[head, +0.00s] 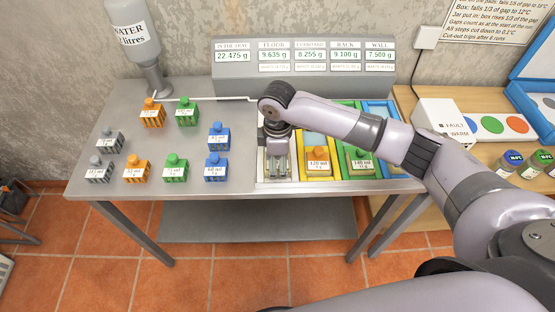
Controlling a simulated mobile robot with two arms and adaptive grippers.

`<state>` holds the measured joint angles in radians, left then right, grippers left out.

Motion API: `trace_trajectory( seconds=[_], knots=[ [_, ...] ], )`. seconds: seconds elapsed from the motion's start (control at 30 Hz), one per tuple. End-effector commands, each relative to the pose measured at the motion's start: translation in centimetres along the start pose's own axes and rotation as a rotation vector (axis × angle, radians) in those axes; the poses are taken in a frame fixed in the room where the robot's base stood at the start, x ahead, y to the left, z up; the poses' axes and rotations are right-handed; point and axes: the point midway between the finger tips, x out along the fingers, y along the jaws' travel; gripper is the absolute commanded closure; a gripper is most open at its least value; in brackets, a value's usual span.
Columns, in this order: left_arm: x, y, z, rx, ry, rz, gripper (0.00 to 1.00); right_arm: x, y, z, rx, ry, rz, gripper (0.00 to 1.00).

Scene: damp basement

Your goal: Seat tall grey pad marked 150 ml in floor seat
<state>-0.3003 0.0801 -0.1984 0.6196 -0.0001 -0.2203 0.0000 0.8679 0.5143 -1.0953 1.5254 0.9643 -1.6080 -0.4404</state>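My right gripper (277,168) points straight down into the leftmost, pale grey seat of the tray, below the panel's FLOOR reading. Its grey fingers and body cover most of that seat, and I cannot tell whether a grey pad is between or under them. Two grey knobbed pads stand on the left of the metal table: a rear one (110,142) and a front one (99,172). Their labels are too small to read surely, so I cannot pick out a 150 ml mark. My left gripper is not in view.
Orange (137,170), green (175,170) and blue (216,168) pads stand nearby. The yellow seat holds an orange-topped pad (317,165); the green seat holds a green-topped one (361,162). A water bottle (133,30) hangs at left; a readout panel (400,72) stands behind.

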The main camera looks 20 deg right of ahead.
Motion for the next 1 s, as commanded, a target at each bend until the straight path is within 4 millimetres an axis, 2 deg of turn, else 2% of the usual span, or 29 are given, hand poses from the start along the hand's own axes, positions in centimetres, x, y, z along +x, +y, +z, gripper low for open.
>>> trace_trajectory(
  seconds=[0.07, 0.47, 0.57, 1.0],
  knots=[
    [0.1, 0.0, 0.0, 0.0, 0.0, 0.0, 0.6, 0.7, -0.5, 0.2, -0.002, -0.008, -0.015, 0.31],
    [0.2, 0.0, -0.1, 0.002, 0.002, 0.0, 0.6, -0.2, -0.3, 0.1, -0.002, -0.005, -0.009, 0.31],
    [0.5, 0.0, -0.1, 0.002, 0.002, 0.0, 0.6, -1.6, -0.2, 0.1, -0.003, -0.003, -0.007, 0.31],
    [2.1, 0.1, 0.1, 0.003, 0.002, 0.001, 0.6, -10.9, -0.1, -0.1, -0.002, 0.0, -0.004, 0.31]
  ],
)
